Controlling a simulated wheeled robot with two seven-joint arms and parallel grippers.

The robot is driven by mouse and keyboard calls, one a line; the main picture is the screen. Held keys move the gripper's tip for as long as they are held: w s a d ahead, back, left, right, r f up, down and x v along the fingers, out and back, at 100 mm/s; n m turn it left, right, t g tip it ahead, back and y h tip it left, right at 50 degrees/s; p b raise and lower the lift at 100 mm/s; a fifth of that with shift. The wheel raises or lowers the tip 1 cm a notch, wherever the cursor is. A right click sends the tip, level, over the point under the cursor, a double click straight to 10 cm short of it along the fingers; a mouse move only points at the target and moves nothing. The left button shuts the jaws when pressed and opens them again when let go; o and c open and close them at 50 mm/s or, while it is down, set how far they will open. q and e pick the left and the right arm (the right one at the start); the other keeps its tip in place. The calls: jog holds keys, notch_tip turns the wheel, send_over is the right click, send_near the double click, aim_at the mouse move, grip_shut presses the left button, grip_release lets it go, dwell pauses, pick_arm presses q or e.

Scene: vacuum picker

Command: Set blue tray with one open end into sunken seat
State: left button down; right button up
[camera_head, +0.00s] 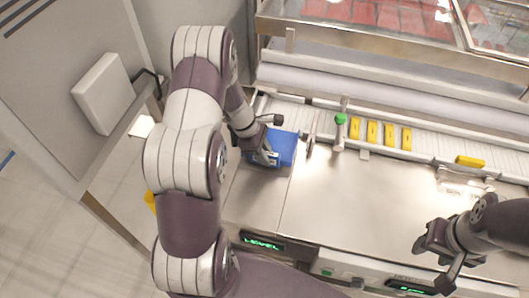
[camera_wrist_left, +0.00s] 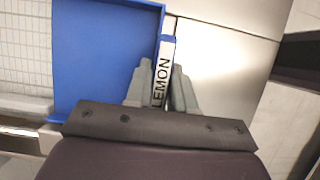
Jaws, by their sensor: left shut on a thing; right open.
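The blue tray (camera_head: 284,148) is at the left end of the steel worktop, partly hidden by my left gripper (camera_head: 266,150). In the left wrist view the tray (camera_wrist_left: 100,60) fills the upper left, and a white label reading "LEMON" (camera_wrist_left: 161,80) is on its wall. My left gripper (camera_wrist_left: 160,90) is shut on that wall, one finger on each side. My right gripper (camera_head: 440,262) is open and empty above the worktop's front right. I cannot tell the sunken seat apart from the worktop here.
A roller conveyor (camera_head: 430,150) runs behind the worktop, with several yellow blocks (camera_head: 372,132) and another yellow block (camera_head: 470,161) farther right. A post with a green top (camera_head: 340,120) stands near the tray. The middle of the worktop (camera_head: 350,210) is clear.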

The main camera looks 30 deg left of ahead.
pick_arm(q)
jog(key=shift+f, duration=0.15)
jog(key=shift+f+b, duration=0.6)
jog(key=shift+f, duration=0.15)
jog(key=shift+f+b, duration=0.45)
jog(key=shift+f, duration=0.15)
dwell(0.7)
jog(key=c, duration=0.9)
grip_release()
jog(key=v, duration=1.2)
jog(key=shift+a+r+b, duration=0.15)
jog(key=shift+r+b, duration=0.15)
jog(key=shift+b, duration=0.05)
